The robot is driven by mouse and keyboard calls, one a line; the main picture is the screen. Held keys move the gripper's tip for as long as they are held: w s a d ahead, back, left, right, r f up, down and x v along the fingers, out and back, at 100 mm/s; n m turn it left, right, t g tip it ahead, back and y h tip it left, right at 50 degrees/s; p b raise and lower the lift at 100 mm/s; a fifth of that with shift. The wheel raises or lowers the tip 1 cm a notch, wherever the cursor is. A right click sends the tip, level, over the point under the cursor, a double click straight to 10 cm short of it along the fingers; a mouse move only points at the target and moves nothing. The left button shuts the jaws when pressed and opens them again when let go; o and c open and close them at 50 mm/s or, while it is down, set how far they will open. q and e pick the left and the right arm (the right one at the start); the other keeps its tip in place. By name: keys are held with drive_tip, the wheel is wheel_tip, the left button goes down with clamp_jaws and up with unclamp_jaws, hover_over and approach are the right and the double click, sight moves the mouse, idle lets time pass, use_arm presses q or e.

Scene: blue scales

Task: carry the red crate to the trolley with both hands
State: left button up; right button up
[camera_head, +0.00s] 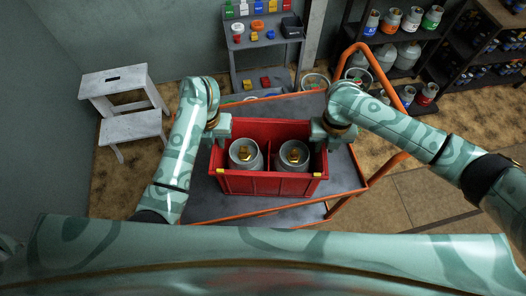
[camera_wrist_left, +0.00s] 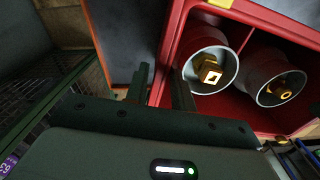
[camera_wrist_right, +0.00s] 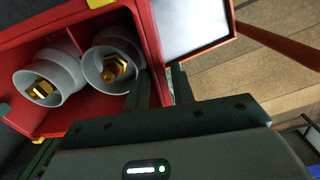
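The red crate (camera_head: 268,184) is over the grey deck of the orange-edged trolley (camera_head: 345,172), upright and level. I cannot tell if its base touches the deck. Two grey cylinders with brass valves, the left one (camera_head: 245,155) and the right one (camera_head: 294,156), stand in its two compartments. My left gripper (camera_head: 219,133) is at the crate's left wall; in the left wrist view its fingers (camera_wrist_left: 163,90) are close together with the wall between them. My right gripper (camera_head: 322,137) is likewise at the right wall, its fingers (camera_wrist_right: 160,88) on both sides of it.
A white step stool (camera_head: 120,95) stands at left on the floor. A grey shelf (camera_head: 268,50) with coloured items is behind the trolley. A dark rack (camera_head: 400,35) with several cylinders is at back right. The trolley's orange handle (camera_head: 385,68) rises behind my right arm.

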use_arm(q)
drive_tip(key=shift+o, duration=0.6)
drive_tip(key=shift+r, duration=0.15)
use_arm(e)
drive_tip(key=shift+o, duration=0.6)
drive_tip(key=shift+r, duration=0.15)
use_arm(q)
drive_tip(key=shift+r, duration=0.1)
wheel_tip(320, 180, up, 12)
use_arm(e)
wheel_tip(320, 180, up, 12)
use_arm(q)
drive_tip(key=shift+s, duration=0.1)
use_arm(e)
drive_tip(key=shift+a, duration=0.1)
